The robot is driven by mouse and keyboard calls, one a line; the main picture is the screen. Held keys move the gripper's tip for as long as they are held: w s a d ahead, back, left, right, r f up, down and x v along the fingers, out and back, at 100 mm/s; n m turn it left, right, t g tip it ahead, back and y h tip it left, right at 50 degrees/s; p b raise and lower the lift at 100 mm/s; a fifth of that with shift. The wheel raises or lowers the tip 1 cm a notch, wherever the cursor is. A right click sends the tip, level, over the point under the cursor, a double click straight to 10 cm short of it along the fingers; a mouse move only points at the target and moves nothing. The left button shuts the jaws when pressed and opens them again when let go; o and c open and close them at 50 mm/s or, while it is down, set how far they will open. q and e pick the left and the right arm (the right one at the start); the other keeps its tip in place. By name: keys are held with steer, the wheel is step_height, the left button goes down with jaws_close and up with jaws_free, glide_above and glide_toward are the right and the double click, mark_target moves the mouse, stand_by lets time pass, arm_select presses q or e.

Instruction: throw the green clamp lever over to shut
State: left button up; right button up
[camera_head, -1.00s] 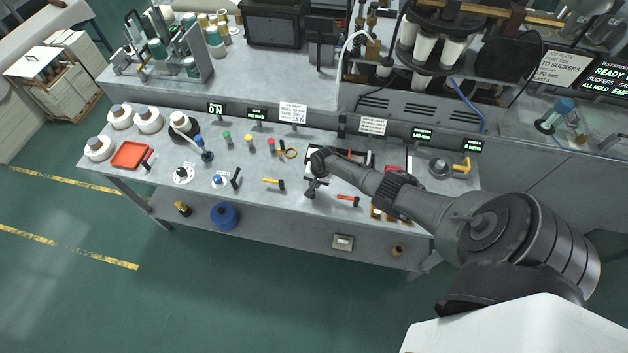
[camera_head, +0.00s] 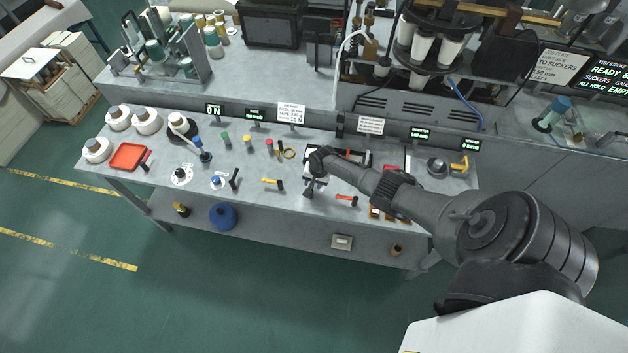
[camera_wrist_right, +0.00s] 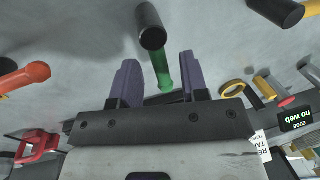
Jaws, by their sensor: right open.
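The fingers are open, with visible gaps on both sides of the shaft. The knob reaches out past the fingertips. In the head view my right gripper (camera_head: 312,184) is low over the front middle of the grey bench (camera_head: 215,165). I cannot make out the green lever there. My left gripper is not in view.
An orange-red handle (camera_head: 346,200) lies right of my right gripper, and a yellow handle (camera_head: 272,183) with a dark end lies left of it. A yellow ring (camera_head: 288,154) and several small coloured posts stand behind. A red tray (camera_head: 128,156) is at the far left.

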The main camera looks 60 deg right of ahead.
steer(key=shift+s+r+p, duration=0.15)
steer(key=shift+r+p, duration=0.15)
steer(key=shift+r, duration=0.3)
step_height(320, 180, up, 12)
steer(key=s+p, duration=0.2)
steer(key=shift+s+d+r+p, duration=0.15)
steer(key=shift+d+r+p, duration=0.05)
steer(key=shift+d+p, duration=0.2)
